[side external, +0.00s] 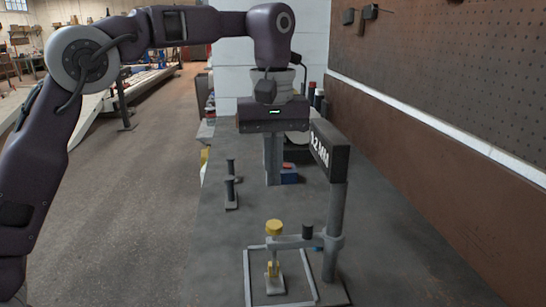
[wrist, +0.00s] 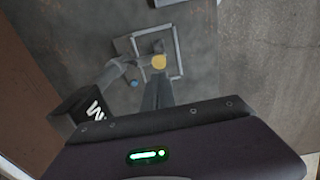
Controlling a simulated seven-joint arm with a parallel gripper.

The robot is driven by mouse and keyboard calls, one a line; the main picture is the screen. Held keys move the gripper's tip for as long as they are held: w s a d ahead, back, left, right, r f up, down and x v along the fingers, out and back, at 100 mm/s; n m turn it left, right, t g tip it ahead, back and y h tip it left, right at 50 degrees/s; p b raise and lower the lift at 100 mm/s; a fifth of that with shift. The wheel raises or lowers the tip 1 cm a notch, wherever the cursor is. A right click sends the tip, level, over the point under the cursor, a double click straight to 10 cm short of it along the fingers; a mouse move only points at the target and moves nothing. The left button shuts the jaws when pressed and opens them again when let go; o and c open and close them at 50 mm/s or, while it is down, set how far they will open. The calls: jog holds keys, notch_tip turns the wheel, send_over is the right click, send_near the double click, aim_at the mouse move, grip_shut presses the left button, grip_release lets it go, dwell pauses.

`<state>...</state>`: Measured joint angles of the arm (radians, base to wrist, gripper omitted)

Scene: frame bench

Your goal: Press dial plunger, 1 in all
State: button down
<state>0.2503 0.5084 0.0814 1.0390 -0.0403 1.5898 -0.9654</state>
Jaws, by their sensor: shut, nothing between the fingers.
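The dial plunger is a small upright piece with a round yellow cap (side external: 274,228), standing inside a thin grey square frame (side external: 248,280) on the bench. A grey arm reaches toward it from an upright post (side external: 336,215) at its right, which carries a black sign (side external: 329,150). In the wrist view the yellow cap (wrist: 159,62) shows just beyond my fingertips. My gripper (side external: 273,182) is shut and empty, pointing down. In the side view it appears above and behind the cap, apart from it. It also shows in the wrist view (wrist: 158,80).
A dark stand with two short posts (side external: 231,190) is on the bench left of my gripper. A brown pegboard wall (side external: 430,150) borders the right side. The bench right of the post is clear.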

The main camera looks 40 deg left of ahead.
jog(key=shift+r, duration=1.45)
jog(key=s+a+r+m+t, duration=0.25)
jog(key=s+a+r, duration=0.2)
jog(key=s, duration=0.35)
jog(key=s+a+f+m+t, duration=0.1)
jog(key=s+a+f+m, duration=0.1)
jog(key=s+f, duration=0.3)
jog(key=s+a+f+m+t, duration=0.2)
jog(key=s+f+m, duration=0.2)
jog(key=s, duration=0.9)
notch_tip(320, 180, down, 2)
jog(key=shift+s+a+f, duration=0.15)
jog(key=shift+s+a, duration=0.05)
jog(key=shift+s, duration=0.15)
